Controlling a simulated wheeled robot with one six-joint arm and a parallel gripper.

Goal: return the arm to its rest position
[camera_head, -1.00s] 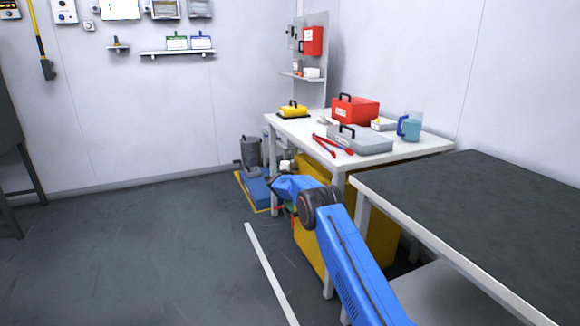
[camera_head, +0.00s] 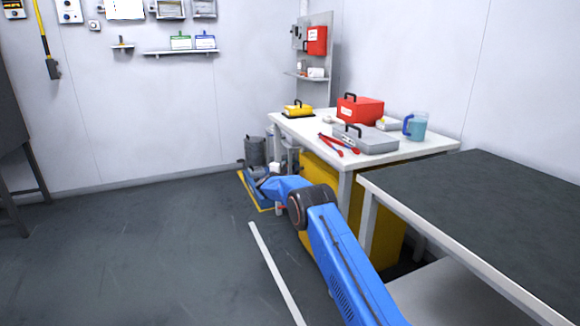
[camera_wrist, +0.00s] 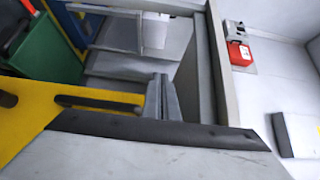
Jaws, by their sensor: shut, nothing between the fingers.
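My blue arm reaches forward from the lower right in the head view, along the left side of the workbenches. My gripper is small and hard to make out at its far end in that view. In the wrist view my gripper (camera_wrist: 162,85) shows as two narrow grey fingers close together, with nothing between them. No held object is seen.
A white table (camera_head: 290,124) carries a red box (camera_head: 360,110), a grey case (camera_head: 372,142), red-handled pliers (camera_head: 332,145), a yellow-topped item (camera_head: 298,110) and a blue-handled jug (camera_head: 416,127). A dark-topped bench (camera_head: 490,200) stands nearer. A yellow cabinet (camera_head: 318,200) is beside my arm. Floor at left is clear.

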